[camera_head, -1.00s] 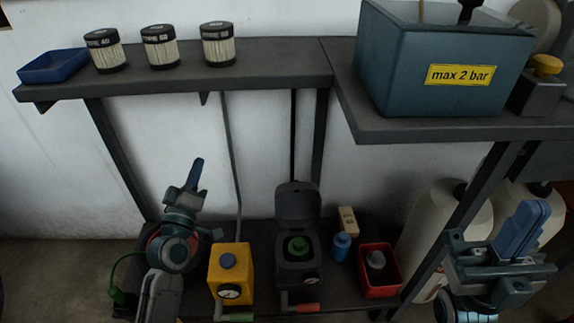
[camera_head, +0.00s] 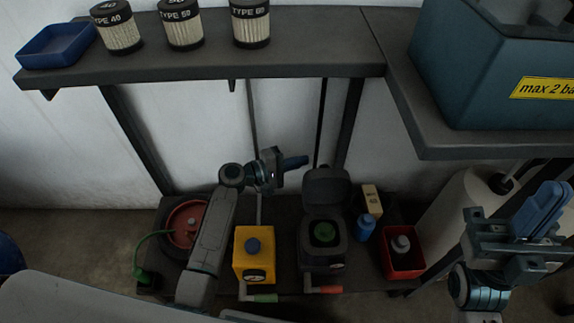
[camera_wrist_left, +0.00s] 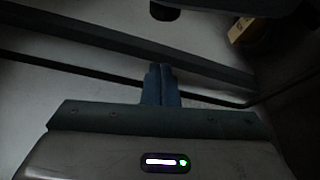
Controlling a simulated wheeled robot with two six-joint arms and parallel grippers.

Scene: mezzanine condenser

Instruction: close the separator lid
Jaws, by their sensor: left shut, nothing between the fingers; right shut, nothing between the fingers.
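My right gripper (camera_head: 552,205) is shut and empty at the far right, away from the separator.
A yellow box (camera_head: 254,262) stands left of the separator. A blue bottle (camera_head: 365,229), a beige block (camera_head: 372,200) and a red bin (camera_head: 404,262) stand right of it. The upper shelf (camera_head: 300,62) overhangs behind, carrying filters (camera_head: 181,27) and a blue tray (camera_head: 57,47).

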